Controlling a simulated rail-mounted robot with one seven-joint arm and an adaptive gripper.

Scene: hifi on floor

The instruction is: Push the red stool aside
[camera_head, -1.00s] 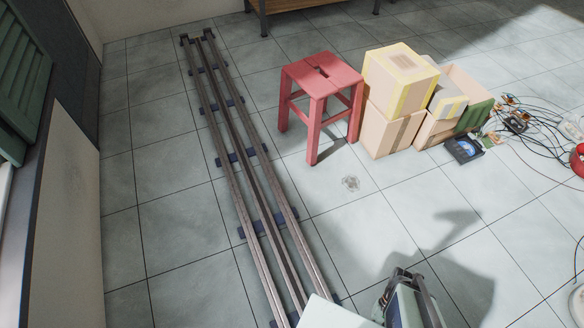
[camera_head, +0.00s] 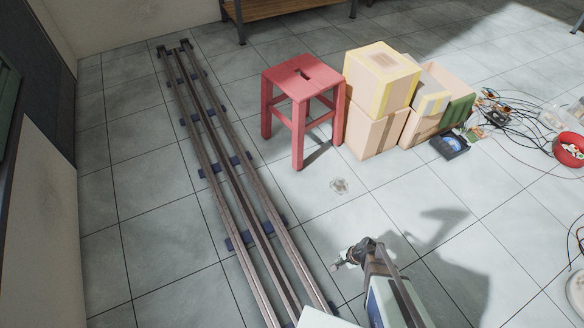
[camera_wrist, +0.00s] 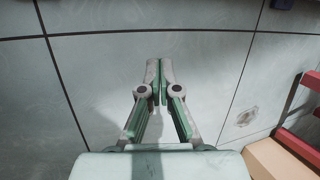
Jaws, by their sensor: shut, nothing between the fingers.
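The red stool (camera_head: 301,76) stands upright on the tiled floor in the head view, just right of the rail track and left of the stacked boxes. Part of the red stool (camera_wrist: 300,146) also shows at the right edge of the wrist view. My gripper (camera_wrist: 160,68) is shut and empty in the wrist view, over bare floor. In the head view my gripper (camera_head: 337,264) is low in the picture, nearer the camera than the stool and apart from it.
Cardboard boxes (camera_head: 378,128) stand close to the stool's right side. The rail track (camera_head: 215,165) runs along its left. A bench (camera_head: 290,8) stands behind. The floor in front is clear.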

